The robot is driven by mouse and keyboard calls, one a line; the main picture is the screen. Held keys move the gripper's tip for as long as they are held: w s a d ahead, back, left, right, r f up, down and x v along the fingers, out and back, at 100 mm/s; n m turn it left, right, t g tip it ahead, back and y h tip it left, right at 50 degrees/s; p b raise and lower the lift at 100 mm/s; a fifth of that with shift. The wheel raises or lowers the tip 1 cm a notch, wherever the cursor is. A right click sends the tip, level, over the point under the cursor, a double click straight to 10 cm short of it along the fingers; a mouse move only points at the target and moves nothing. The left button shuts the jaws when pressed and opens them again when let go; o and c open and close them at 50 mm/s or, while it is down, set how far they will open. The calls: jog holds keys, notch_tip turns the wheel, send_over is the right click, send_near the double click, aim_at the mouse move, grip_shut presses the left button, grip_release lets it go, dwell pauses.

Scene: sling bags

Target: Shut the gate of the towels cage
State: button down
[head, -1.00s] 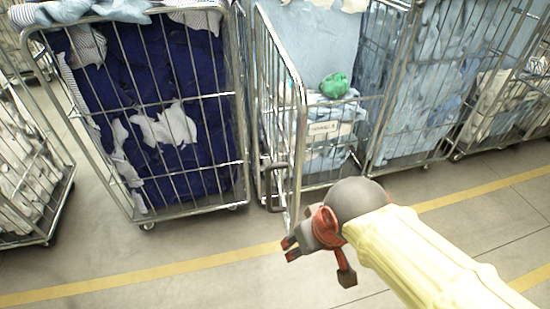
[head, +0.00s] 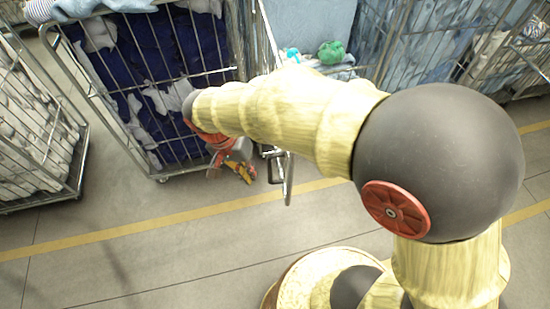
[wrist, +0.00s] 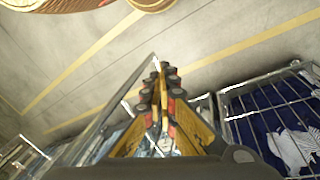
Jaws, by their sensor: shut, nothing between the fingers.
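The towels cage, a wire cage of light blue cloth with a green bundle (head: 331,50) near its front, stands at the back, partly hidden by my arm. Its gate (head: 288,180) is open, sticking out toward me, and my forearm covers much of it. In the wrist view the gate's metal frame (wrist: 112,108) runs diagonally left of the fingers. My gripper (head: 247,174) is shut and empty, low beside the gate's left side in the head view. Its closed fingertips also show in the wrist view (wrist: 163,72), close to the frame's end; contact cannot be told.
A cage of dark blue cloth (head: 165,85) stands just left of the gate, close to my gripper. Another cage (head: 40,130) stands at far left, and more stand at right. The floor (head: 130,255) in front, with a yellow line, is clear.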

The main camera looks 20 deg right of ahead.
jog(key=w+r+m+h, duration=0.1)
jog(key=w+m, duration=0.3)
jog(key=m, duration=0.5)
jog(key=s+d+f+m+p, duration=0.1)
jog(key=d+f+m, duration=0.3)
jog(key=d+f, duration=0.4)
jog(key=shift+f+p, duration=0.35)
jog(key=shift+p, duration=0.2)
jog(key=shift+d, duration=0.2)
